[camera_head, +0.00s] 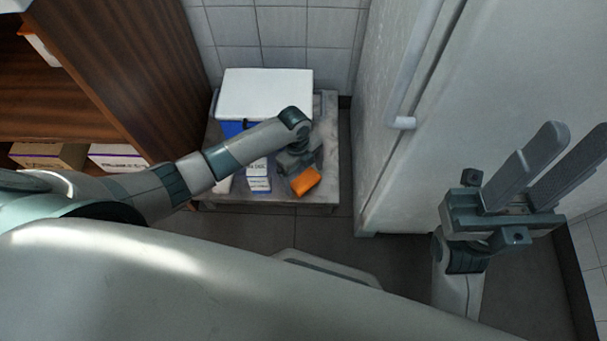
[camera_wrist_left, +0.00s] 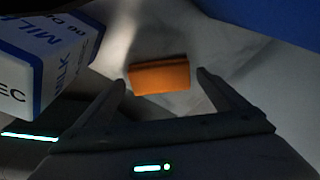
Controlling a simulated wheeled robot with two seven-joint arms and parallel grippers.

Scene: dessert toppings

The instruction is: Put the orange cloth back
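The orange cloth (camera_head: 306,181) is a small folded block near the front right of the low grey table. It also shows in the left wrist view (camera_wrist_left: 160,77), lying on a pale surface. My left gripper (camera_head: 303,170) reaches down over the table right at the cloth. In the wrist view its fingers (camera_wrist_left: 162,80) are spread, one on each side of the cloth, with a narrow gap on both sides. My right gripper (camera_head: 575,140) is raised at the right, its two grey fingers apart and empty.
A white and blue milk carton (camera_head: 259,176) stands left of my left gripper, also in the wrist view (camera_wrist_left: 45,50). A blue cooler with a white lid (camera_head: 265,95) stands behind. A white fridge (camera_head: 400,180) is to the right, a wooden shelf (camera_head: 120,70) to the left.

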